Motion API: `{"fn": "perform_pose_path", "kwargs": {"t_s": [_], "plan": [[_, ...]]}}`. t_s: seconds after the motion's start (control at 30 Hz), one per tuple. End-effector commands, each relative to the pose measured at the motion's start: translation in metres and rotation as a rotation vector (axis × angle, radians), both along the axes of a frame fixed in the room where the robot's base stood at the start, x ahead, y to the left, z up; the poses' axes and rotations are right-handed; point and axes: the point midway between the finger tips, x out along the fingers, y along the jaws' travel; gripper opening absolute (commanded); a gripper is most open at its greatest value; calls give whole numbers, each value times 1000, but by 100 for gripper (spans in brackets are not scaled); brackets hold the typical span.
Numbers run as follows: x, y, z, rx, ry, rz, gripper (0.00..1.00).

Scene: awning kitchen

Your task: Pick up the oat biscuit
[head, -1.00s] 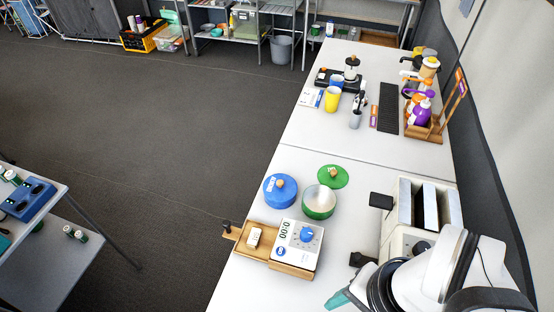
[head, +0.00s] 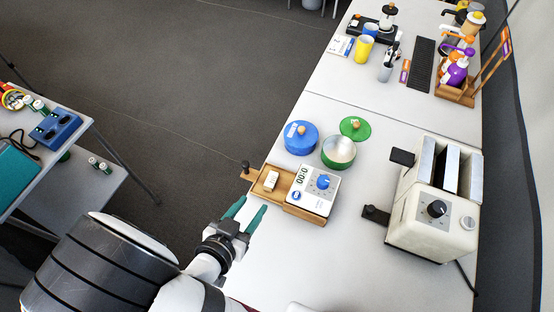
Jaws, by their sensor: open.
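A small pale, oblong piece (head: 271,181), which looks like the oat biscuit, lies in a shallow wooden tray (head: 257,188). The tray joins the left side of a white timer box with a blue knob (head: 318,190). My gripper (head: 251,207) has teal fingers spread apart with nothing between them. It is just in front of the tray, at the table's left edge, with its fingertips pointing toward the tray. It appears apart from the piece; its height above the table is hard to tell.
A blue lidded pot (head: 301,139), an open green pot (head: 338,153) and a green lid (head: 355,128) stand behind the timer. A white toaster (head: 436,208) stands to the right. A dark knobbed post (head: 246,168) rises at the tray's left end.

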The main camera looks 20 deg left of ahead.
Motion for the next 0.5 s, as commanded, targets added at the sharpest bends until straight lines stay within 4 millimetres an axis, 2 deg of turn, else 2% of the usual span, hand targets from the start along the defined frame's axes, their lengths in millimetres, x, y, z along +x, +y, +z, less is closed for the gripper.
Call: {"fn": "perform_pose_path", "kwargs": {"t_s": [0.03,0.13,0.37,0.5], "plan": [[14,-2,-8,-3,1,-8,48],[38,-2,-21,-2,2,-7,48],[66,0,-38,3,3,-4,48],[90,3,-55,2,3,-5,48]]}}
